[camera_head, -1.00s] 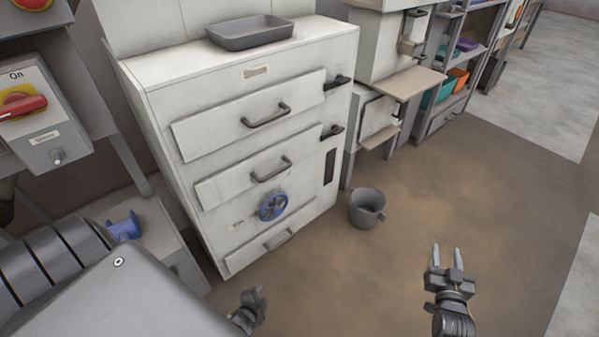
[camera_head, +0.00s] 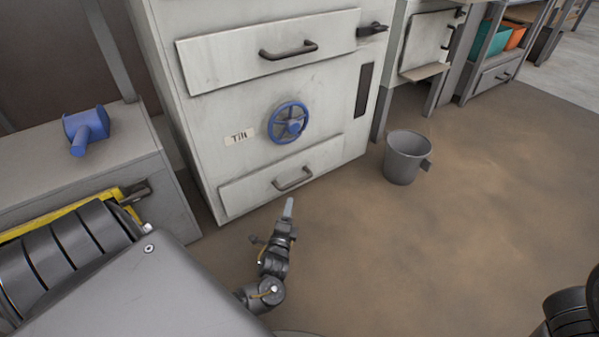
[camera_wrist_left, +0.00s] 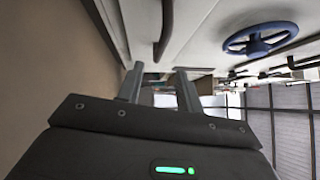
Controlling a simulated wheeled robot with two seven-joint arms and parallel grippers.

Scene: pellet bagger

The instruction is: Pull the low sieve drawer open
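The low sieve drawer (camera_head: 240,192) is the bottom front of the white cabinet and looks shut. Its dark bar handle (camera_head: 292,179) shows in the head view, just above my left gripper (camera_head: 288,205). In the left wrist view, the left gripper's fingers (camera_wrist_left: 161,88) are spread with a gap and nothing between them. A dark bar, apparently this handle (camera_wrist_left: 164,30), lies beyond the fingertips, roughly in line with the gap. I see no contact. Of my right arm, only a dark part shows at the lower right edge of the head view; its gripper is out of view.
A blue handwheel (camera_head: 288,122) beside a "Tilt" label sits above the low drawer, also in the wrist view (camera_wrist_left: 260,37). Another drawer (camera_head: 230,66) is higher up. A grey bucket (camera_head: 403,158) stands right of the cabinet. A bench with a blue part (camera_head: 86,128) is left. Floor in front is clear.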

